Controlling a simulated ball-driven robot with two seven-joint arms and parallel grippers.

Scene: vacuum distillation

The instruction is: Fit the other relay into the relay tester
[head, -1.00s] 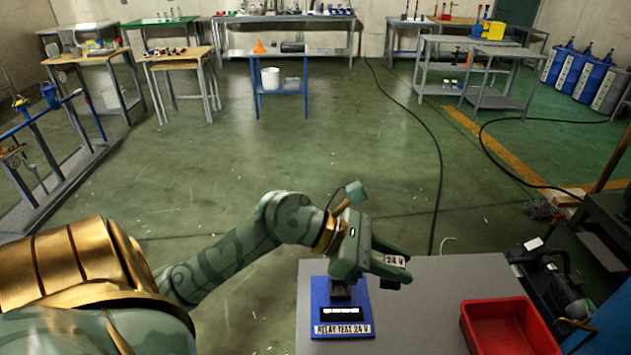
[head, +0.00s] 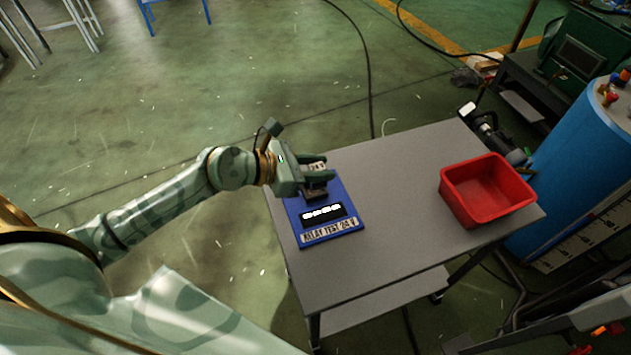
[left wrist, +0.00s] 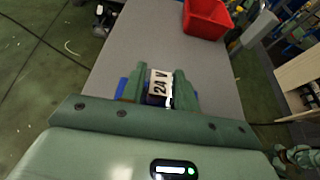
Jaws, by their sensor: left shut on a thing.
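The relay tester (head: 344,228), a blue board marked RELAY TEST 24 V with a lit display and a dark socket (head: 316,193), lies on the near left part of the grey table. My left gripper (head: 318,170) is at the socket and is shut on a relay with a white 24 V label. The relay (left wrist: 159,83) shows between the fingers in the left wrist view. The fingers hide most of it in the head view, and I cannot tell whether it is seated in the socket or just above it. My right gripper is not in view.
A red tray (head: 487,190), which looks empty, stands on the right of the grey table (head: 400,220). The tabletop between tester and tray is clear. A blue drum (head: 575,160) and dark equipment stand beyond the table's right side.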

